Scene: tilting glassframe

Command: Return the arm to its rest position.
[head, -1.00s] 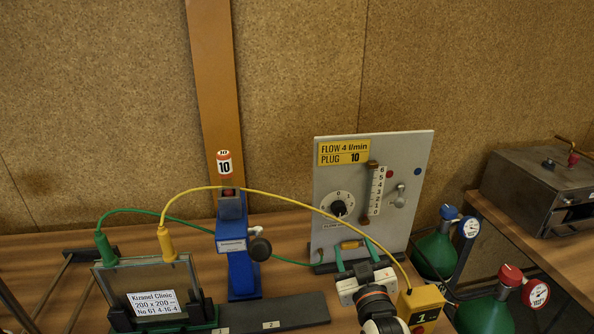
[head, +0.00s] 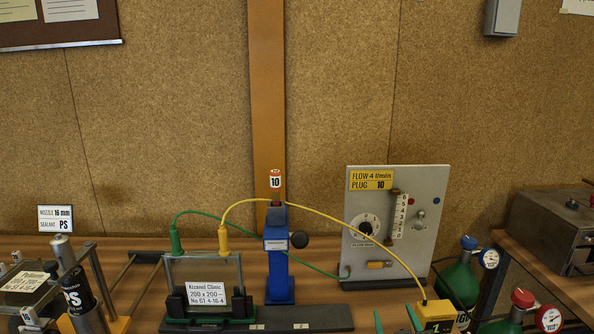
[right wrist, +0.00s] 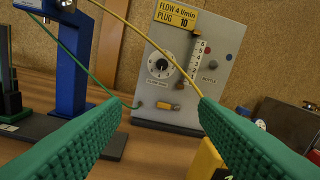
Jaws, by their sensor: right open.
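My right gripper (head: 395,321) shows at the bottom edge of the head view as two green fingertips, apart. In the right wrist view it also shows (right wrist: 158,110), with green ribbed fingers spread wide and nothing between them. It is in front of the grey flow panel (head: 408,215), clear of its face; the panel also stands ahead in the right wrist view (right wrist: 228,52). Most of the right arm is out of the head view. My left gripper is not in view.
A glass frame (head: 203,271) with green and yellow leads stands beside a blue post (head: 279,262). A yellow box (head: 438,312) is close to my right gripper. Green gas bottles (head: 458,283) stand at right. A dark PS cylinder (head: 77,293) is at left.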

